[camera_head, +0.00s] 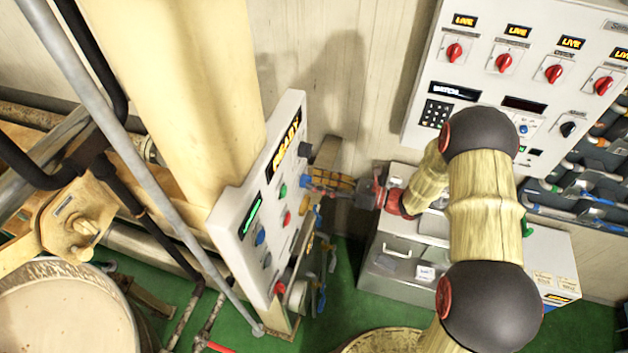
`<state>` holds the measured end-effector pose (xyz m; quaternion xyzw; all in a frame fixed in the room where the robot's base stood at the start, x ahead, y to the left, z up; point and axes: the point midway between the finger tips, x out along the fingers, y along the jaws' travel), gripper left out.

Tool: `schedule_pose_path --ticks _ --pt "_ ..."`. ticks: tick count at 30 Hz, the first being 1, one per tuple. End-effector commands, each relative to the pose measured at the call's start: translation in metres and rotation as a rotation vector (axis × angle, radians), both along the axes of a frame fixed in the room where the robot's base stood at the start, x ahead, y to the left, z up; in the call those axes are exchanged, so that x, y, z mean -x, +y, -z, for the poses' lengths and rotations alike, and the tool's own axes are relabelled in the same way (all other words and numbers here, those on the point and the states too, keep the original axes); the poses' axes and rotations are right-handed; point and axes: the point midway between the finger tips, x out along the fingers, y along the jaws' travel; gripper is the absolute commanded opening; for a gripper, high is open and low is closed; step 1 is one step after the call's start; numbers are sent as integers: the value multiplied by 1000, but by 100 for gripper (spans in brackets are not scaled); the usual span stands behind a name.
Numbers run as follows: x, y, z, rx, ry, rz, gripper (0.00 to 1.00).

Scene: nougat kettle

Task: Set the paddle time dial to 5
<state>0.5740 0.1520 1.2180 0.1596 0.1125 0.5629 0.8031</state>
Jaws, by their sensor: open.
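A white control panel (246,222) on the yellow column faces right, seen at a steep angle. It carries an orange lit display (283,143), a green lit display (250,216), and several coloured buttons. A black knob (304,149) stands out near its upper right edge. I cannot read the labels or the dial scale, so I cannot tell which control is the paddle time dial. My gripper (308,183) is open, pointing left, with its fingertips close to the panel face just below the black knob. I cannot tell whether they touch anything.
A wall panel (450,92) with red knobs and a keypad hangs at upper right. A grey cabinet (390,275) stands below it. A grey pole (150,180) and pipes cross the left. Hoses or tools hang beside the column below my gripper.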

Motion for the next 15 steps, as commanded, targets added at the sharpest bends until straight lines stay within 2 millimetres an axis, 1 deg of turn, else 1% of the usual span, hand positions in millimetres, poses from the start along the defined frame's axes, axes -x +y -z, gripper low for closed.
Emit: schedule_pose_path --ticks 1,9,12,15 --pt "2 -10 0 -1 1 6 45" --pt "21 -62 0 0 0 5 45" --pt "27 -78 0 0 0 4 45" --pt "31 -89 0 0 0 3 45"
